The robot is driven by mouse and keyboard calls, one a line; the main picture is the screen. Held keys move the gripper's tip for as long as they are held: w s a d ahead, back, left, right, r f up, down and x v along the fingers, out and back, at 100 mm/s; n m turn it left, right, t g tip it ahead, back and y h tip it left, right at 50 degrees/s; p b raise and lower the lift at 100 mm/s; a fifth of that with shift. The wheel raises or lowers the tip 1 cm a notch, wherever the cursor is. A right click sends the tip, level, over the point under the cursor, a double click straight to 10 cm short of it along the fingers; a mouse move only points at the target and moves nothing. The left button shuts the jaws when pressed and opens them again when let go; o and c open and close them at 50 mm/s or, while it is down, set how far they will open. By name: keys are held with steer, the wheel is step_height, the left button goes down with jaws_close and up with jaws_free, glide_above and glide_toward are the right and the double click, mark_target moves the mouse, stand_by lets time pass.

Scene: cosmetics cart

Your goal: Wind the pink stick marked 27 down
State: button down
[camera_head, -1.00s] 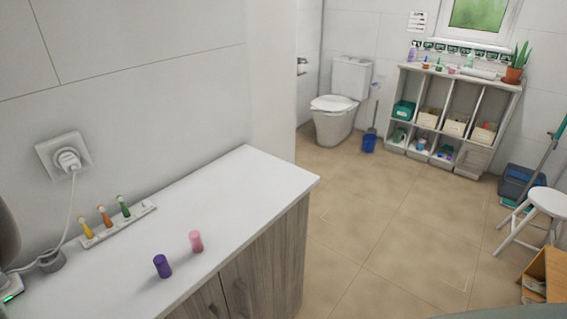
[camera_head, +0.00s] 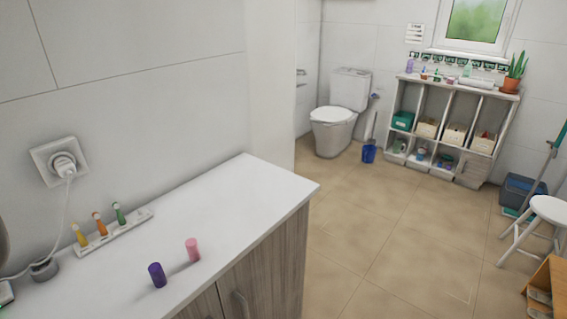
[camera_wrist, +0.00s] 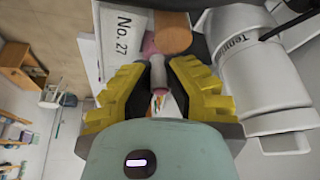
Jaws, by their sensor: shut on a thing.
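In the wrist view my gripper (camera_wrist: 158,78) has yellow finger pads closed around a narrow greyish-pink tube (camera_wrist: 157,72). A pinker part (camera_wrist: 150,45) shows just beyond it. I cannot tell from this view how far the stick is wound out. In the head view a pink cylinder (camera_head: 193,249) and a purple cylinder (camera_head: 157,274) stand on the white counter (camera_head: 235,210); no marking is readable there. My gripper is outside that view.
A white rack (camera_head: 112,232) with yellow, orange and green brushes stands by the wall. A plugged-in socket (camera_head: 60,161) is above it. A large white cylinder with printed letters (camera_wrist: 235,60) is close on the right in the wrist view. The counter's right part is clear.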

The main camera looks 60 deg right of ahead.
steer(key=c, duration=0.9)
jaws_free()
